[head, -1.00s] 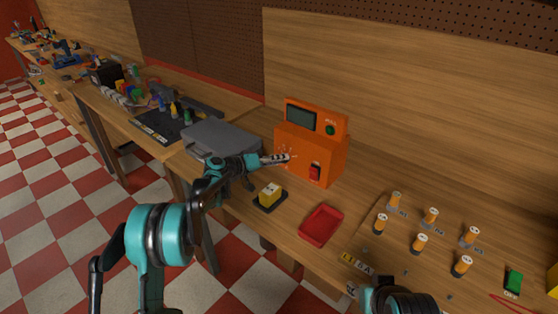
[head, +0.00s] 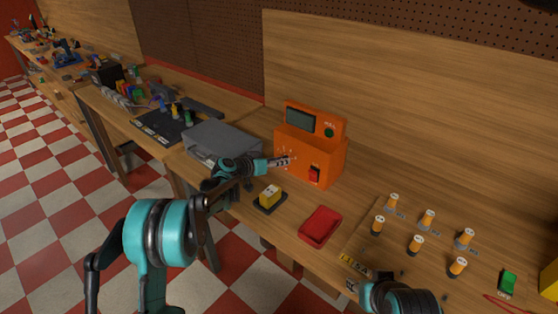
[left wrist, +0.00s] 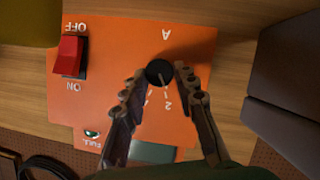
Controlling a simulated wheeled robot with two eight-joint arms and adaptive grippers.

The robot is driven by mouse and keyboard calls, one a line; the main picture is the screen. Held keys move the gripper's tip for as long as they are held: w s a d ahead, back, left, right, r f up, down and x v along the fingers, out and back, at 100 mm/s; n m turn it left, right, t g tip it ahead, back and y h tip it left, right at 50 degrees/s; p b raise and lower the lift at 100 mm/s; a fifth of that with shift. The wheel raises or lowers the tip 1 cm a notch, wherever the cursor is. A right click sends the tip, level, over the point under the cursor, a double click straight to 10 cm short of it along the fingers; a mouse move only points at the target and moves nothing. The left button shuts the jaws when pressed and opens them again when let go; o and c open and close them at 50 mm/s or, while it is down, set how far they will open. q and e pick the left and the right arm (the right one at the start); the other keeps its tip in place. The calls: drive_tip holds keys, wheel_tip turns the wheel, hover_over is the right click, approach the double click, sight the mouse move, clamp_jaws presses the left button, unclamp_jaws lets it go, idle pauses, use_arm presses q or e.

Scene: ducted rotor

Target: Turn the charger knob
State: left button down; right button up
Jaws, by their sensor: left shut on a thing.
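The orange charger (head: 322,158) stands on the bench, with a screen and a red switch (head: 314,174) on its front. The left wrist view shows its face (left wrist: 120,45) upside down, with the black knob (left wrist: 160,72) and printed marks around it. A pale line on the knob seems to point toward the "2". My left gripper (head: 284,161) is at the charger's front. Its two fingers (left wrist: 158,82) are closed on either side of the knob. In the head view the gripper hides the knob. My right gripper (head: 353,286) is low at the bench's front edge, its fingers barely visible.
A grey case (head: 222,142) lies left of the charger. A yellow block on a black base (head: 270,198) and a red tray (head: 320,227) are in front.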

use_arm(q)
drive_tip(key=shift+d+m+y, duration=0.1)
drive_tip(key=shift+m+y, duration=0.2)
drive_tip(key=shift+m, duration=0.1)
drive_tip(key=c, duration=1.2)
unclamp_jaws()
drive_tip(key=v, duration=1.2)
drive_tip(key=shift+s+f, duration=0.1)
